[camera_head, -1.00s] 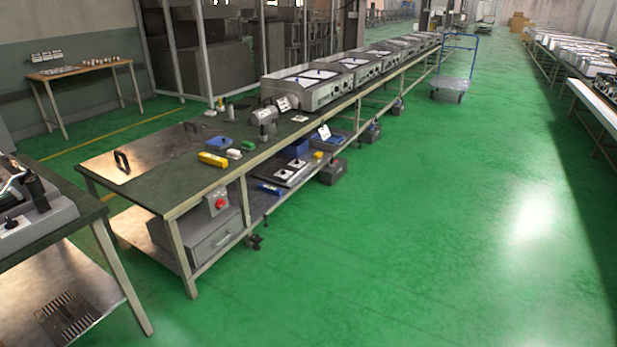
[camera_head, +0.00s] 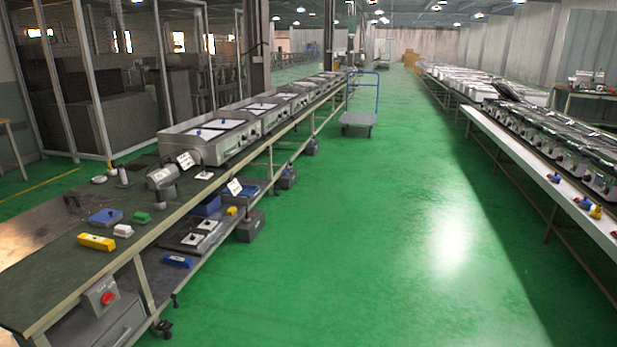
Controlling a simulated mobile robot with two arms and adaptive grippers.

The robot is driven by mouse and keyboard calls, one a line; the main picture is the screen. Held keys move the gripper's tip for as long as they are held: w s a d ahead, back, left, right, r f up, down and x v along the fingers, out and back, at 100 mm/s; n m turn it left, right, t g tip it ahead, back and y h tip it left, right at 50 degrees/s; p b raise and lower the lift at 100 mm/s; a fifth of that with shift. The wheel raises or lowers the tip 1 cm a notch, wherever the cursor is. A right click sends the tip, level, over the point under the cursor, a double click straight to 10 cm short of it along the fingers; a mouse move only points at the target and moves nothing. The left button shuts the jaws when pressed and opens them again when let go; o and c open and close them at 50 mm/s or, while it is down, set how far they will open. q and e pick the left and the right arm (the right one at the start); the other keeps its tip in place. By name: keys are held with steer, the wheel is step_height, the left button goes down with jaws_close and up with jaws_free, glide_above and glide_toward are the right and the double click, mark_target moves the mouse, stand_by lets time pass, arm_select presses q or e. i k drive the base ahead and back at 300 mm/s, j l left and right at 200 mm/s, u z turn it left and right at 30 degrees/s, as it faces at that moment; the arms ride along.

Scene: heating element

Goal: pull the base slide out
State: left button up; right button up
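Neither of my grippers is in view. A shiny metal plate (camera_head: 28,238) lies on the dark green top of the long workbench (camera_head: 62,275) at the left edge of the head view, partly cut off by the frame. A small dark handle (camera_head: 73,201) shows near its far end. I cannot tell whether this plate is the base slide. Several box-shaped metal units stand in a row farther along the bench; the nearest (camera_head: 205,142) has a pale top with a blue knob.
A yellow block (camera_head: 96,242), a blue tray (camera_head: 105,217) and a grey cylindrical device (camera_head: 161,178) sit on the bench. A red knob (camera_head: 107,297) shows below it. A blue-handled cart (camera_head: 358,121) stands in the wide green aisle. Another long bench (camera_head: 520,156) runs along the right.

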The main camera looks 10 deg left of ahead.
mark_target(206, 235)
steer(key=i+l+u, duration=0.2)
steer(key=i, duration=2.1)
